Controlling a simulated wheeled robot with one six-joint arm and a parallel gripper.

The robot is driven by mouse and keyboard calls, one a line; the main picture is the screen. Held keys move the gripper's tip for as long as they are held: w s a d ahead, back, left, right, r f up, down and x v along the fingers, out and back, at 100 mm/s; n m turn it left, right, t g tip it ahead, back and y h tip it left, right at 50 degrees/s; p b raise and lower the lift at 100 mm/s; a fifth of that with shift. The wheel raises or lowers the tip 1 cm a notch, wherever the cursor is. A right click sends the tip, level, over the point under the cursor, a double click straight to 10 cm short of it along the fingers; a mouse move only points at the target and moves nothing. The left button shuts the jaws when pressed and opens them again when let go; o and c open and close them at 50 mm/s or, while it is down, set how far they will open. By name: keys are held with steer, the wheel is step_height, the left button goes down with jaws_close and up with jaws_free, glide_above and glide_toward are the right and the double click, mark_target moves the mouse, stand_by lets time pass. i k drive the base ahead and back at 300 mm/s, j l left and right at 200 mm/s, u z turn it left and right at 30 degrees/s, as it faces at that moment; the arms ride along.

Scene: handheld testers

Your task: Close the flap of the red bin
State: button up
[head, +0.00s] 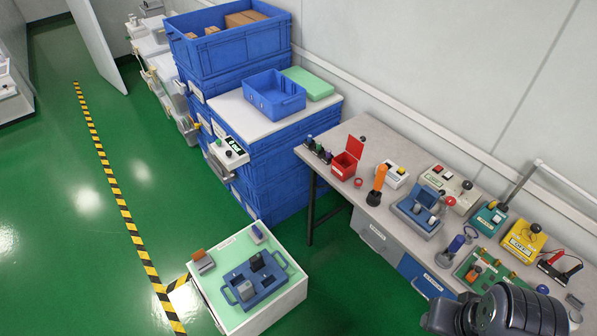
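The red bin (344,167) stands near the far left end of the grey workbench. Its flap (356,147) is up, tilted open at the back right side, and the dark inside of the bin shows. My arm (510,310) shows as a dark, rounded part at the bottom right, over the near end of the bench. The fingertips of my gripper cannot be made out, and the arm is well apart from the bin.
An orange-handled tool (378,182) stands right of the bin, and a small red ring (359,182) lies in front of it. Several testers crowd the bench (405,262) towards my arm. Blue crates (275,160) are stacked beyond its left end. A white cabinet (290,300) stands on the open floor.

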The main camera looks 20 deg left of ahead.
mark_target(354, 147)
steer(key=u, duration=0.7)
steer(key=i+j+z, duration=0.2)
steer(key=i, duration=1)
steer(key=l, duration=0.1)
